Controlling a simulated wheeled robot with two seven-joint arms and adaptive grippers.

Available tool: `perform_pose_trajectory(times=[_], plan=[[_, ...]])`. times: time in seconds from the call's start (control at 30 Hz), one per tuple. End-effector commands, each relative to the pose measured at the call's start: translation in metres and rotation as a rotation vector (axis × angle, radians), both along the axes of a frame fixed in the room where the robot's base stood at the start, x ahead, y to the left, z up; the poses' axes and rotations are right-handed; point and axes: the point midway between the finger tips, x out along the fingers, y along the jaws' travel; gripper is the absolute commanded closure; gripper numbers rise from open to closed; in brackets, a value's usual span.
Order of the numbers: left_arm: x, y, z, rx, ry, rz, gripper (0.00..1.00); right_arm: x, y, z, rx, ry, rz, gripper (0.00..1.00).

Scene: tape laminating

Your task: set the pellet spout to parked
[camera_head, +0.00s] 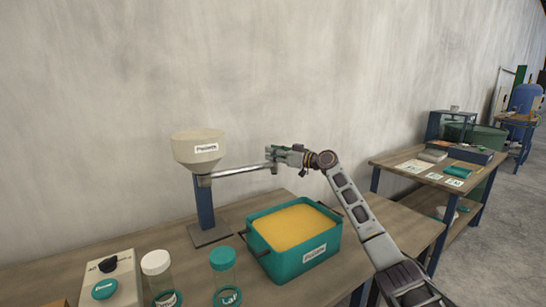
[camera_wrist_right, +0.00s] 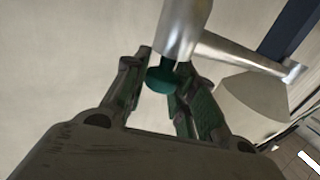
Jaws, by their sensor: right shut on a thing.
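The pellet spout (camera_head: 238,171) is a metal tube that reaches right from under the cream hopper (camera_head: 198,147) on its blue post (camera_head: 206,203). In the head view its outer end is at my right gripper (camera_head: 273,157). In the right wrist view the metal spout (camera_wrist_right: 182,28) comes down to the right gripper (camera_wrist_right: 168,85), and a teal part (camera_wrist_right: 162,78) at its end sits between the fingers. The gripper is shut on this end. Part of the grip is hidden by the fingers in the head view. My left gripper is not in view.
A teal bin (camera_head: 290,262) of yellow pellets stands on the wooden table below the spout's outer end. Two jars (camera_head: 157,275) (camera_head: 224,275) and a pale box with knobs (camera_head: 113,283) are at the front left. Another table (camera_head: 400,160) stands right. The wall is behind.

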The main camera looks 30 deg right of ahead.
Motion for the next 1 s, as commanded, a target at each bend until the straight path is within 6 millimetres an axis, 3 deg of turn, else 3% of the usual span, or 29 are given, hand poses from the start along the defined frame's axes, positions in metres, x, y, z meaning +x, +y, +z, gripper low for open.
perform_pose_trajectory(times=[0.4, 0.43, 0.57, 1.0], plan=[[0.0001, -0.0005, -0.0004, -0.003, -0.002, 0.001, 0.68, 0.0004, -0.0031, 0.0041, 0.001, -0.008, -0.007, 1.0], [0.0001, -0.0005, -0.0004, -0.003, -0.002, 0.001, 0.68, 0.0005, -0.0032, 0.0042, 0.001, -0.008, -0.007, 0.72], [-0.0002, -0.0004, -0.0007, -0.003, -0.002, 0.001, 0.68, 0.0003, -0.0029, 0.0036, 0.001, -0.007, -0.006, 0.55], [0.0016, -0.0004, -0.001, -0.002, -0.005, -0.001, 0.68, -0.0009, -0.0023, 0.0017, 0.0, -0.003, -0.003, 0.53]])
